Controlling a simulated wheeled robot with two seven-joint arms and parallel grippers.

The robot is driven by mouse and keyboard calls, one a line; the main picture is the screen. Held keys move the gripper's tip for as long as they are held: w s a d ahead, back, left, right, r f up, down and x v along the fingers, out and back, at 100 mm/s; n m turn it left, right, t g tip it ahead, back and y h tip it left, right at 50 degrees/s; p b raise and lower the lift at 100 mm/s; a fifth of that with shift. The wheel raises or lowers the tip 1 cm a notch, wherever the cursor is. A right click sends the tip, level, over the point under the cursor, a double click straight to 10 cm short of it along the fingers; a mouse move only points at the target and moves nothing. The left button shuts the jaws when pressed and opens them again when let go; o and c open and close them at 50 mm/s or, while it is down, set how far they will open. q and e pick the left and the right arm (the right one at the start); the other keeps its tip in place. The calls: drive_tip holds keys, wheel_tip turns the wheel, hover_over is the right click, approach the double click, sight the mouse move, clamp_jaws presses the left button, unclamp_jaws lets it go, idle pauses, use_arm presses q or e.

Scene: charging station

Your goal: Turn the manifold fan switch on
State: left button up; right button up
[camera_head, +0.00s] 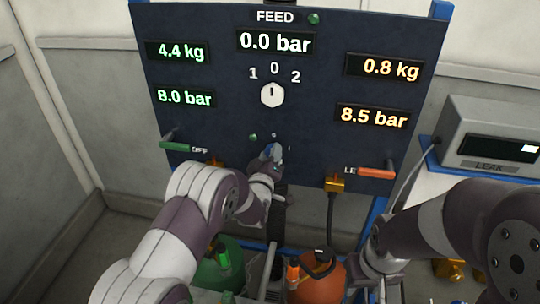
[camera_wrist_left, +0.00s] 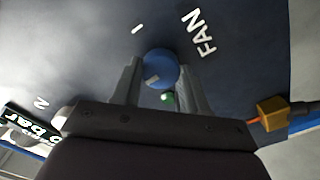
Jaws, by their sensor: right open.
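The fan switch is a round blue knob (camera_wrist_left: 161,66) on the dark panel, beside the word FAN (camera_wrist_left: 204,34) and a "1" mark (camera_wrist_left: 137,29) in the left wrist view. A pale mark shows on the knob's lower left side there. My left gripper (camera_wrist_left: 160,75) has one finger on each side of the knob, and both seem to touch it. In the head view, my left gripper (camera_head: 271,156) reaches the panel and mostly hides the switch (camera_head: 274,148). My right gripper (camera_head: 382,290) is low at the bottom, away from the panel, open and partly cut off.
The panel (camera_head: 225,125) has a white selector knob (camera_head: 272,95) above, plus a green handle (camera_head: 185,147) and an orange handle (camera_head: 376,172) at the sides. A leak meter (camera_head: 495,135) stands right. Green (camera_head: 219,272) and orange (camera_head: 318,278) tanks stand below.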

use_arm(q)
drive_tip(key=shift+c, duration=0.4)
drive_tip(key=shift+d+m+b, duration=0.15)
drive_tip(key=shift+m+b, duration=6.4)
drive_tip(key=shift+m, duration=2.35)
drive_tip(key=o, duration=1.1)
drive_tip(key=shift+c, duration=0.2)
